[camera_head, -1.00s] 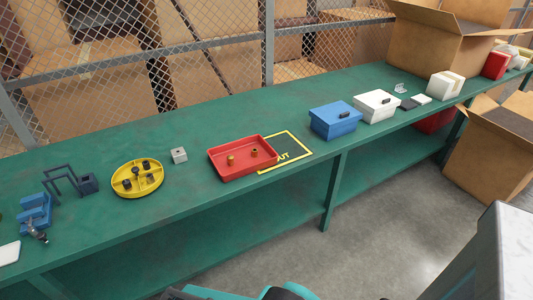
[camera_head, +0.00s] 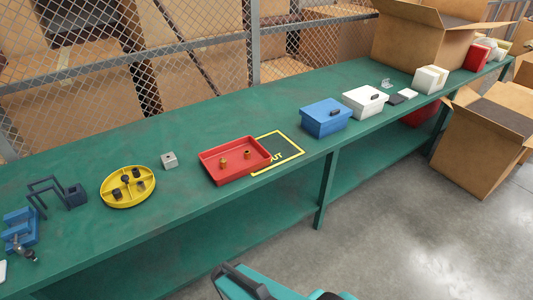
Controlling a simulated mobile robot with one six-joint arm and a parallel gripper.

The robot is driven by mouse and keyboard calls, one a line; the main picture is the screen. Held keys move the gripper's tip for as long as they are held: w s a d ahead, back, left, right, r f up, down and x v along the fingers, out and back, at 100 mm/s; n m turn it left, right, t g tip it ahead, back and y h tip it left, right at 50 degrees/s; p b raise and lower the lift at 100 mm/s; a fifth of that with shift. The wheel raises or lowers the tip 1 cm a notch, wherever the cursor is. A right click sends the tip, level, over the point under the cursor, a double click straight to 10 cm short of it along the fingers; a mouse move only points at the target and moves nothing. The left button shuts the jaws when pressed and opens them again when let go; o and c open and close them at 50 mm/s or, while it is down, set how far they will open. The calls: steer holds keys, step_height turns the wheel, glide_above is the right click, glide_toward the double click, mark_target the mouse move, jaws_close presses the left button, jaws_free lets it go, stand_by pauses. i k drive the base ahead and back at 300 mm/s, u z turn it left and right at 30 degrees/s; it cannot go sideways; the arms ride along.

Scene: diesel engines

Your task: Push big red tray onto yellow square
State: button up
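The big red tray (camera_head: 229,178) lies flat on the green bench, with two small brass-coloured parts inside it. The yellow square (camera_head: 301,150) is an outline marked on the bench top, with yellow lettering partly showing. The tray's right end overlaps the left part of the square and hides it; most of the tray lies to the left of the square. My gripper is not in view.
On the green bench (camera_head: 120,155), a grey block (camera_head: 169,160) and a round yellow tray (camera_head: 142,190) stand left of the red tray. A blue box (camera_head: 326,118) and a white box (camera_head: 365,101) stand right of the square. A mesh fence (camera_head: 195,70) runs behind.

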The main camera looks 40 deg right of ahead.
mark_target(238, 167)
steer(key=z, duration=0.75)
steer(key=k, duration=1)
steer(key=u, duration=0.05)
steer(key=i, duration=0.9)
